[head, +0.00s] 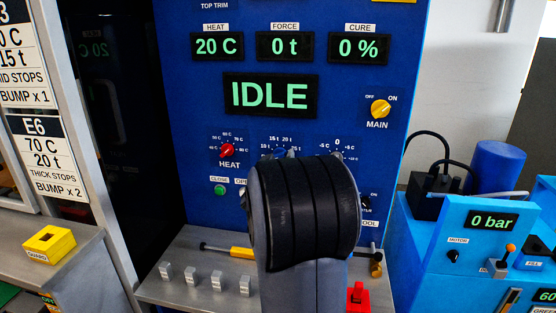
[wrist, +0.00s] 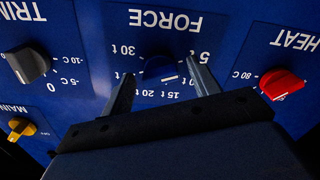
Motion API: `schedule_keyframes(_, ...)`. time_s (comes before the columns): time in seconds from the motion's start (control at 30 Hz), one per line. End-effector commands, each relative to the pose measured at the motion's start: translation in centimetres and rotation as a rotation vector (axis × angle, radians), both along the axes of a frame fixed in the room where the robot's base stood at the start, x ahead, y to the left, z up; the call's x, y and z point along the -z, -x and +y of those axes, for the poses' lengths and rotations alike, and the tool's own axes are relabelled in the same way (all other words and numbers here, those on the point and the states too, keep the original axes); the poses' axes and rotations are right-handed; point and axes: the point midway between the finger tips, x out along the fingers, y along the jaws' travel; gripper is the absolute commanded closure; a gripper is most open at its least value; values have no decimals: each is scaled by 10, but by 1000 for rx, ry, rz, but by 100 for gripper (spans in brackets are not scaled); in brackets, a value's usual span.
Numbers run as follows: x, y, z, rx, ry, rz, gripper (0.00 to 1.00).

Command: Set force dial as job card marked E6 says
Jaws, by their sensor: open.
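The job card marked E6 (head: 44,158) hangs on the left frame and reads 70 C, 20 t, THICK STOPS, BUMP x 2. In the wrist view, which is upside down, the blue force dial (wrist: 158,68) sits under the FORCE label with a scale from 5 to 30 t. A white mark shows on its lower right edge, on the 15 t side. My gripper (wrist: 161,70) is open, with one finger on each side of the dial; contact cannot be told. The force display (head: 285,46) reads 0 t.
The red heat dial (wrist: 282,84) and the grey trim dial (wrist: 28,64) flank the force dial. The status display (head: 270,95) reads IDLE. The yellow main switch (head: 380,109) is above right.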

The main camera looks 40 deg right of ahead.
Motion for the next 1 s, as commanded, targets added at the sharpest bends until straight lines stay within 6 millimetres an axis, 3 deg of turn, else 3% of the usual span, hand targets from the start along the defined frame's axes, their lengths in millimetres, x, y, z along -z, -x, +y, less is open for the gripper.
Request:
schedule_keyframes(0.17, 0, 0, 0, 0, 0, 0, 42)
schedule_keyframes(0.7, 0, 0, 0, 0, -1, -1, 85)
schedule_keyframes(1.0, 0, 0, 0, 0, -21, -26, 86)
